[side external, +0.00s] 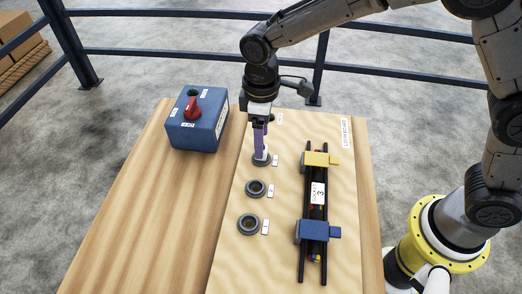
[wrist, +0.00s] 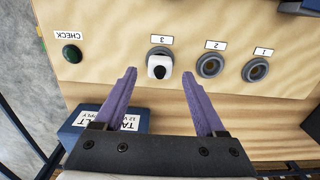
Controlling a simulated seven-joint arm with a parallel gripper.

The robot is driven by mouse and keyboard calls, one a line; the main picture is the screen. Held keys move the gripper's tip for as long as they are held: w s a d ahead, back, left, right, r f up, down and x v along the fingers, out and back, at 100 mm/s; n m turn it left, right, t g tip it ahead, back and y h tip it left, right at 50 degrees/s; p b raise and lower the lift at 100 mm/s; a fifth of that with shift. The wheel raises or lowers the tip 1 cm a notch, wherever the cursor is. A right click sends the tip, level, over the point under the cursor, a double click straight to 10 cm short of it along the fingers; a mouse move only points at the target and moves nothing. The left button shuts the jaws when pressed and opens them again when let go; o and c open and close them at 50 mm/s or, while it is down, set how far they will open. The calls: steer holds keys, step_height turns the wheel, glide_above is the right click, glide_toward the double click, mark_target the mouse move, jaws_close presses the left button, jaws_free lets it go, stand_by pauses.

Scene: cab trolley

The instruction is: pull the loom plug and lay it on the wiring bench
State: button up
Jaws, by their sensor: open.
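A white plug (wrist: 160,68) with a dark round centre sits in the socket labelled 3 on the pale wooden panel. In the side view the white plug (side external: 262,160) shows just below my gripper (side external: 261,148). My gripper points down with its purple fingers apart. In the wrist view my gripper (wrist: 159,72) has one fingertip on each side of the plug, with gaps showing and no contact visible. The fingers partly hide the plug in the side view. The wiring bench (side external: 135,220) is the wooden top, bare at left.
Sockets 2 (side external: 256,188) and 1 (side external: 248,224) are empty. A rack (side external: 303,255) with a yellow clamp (side external: 320,159), a blue clamp (side external: 318,230) and a "SOCKET 3" card (side external: 318,193) stands right. A blue supply box (side external: 198,130) with a red knob stands back left. A green check light (wrist: 71,53) is beside socket 3.

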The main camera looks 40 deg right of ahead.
steer(key=shift+f, duration=1.75)
jaws_close()
steer(key=shift+r, duration=0.15)
steer(key=shift+r, duration=2.85)
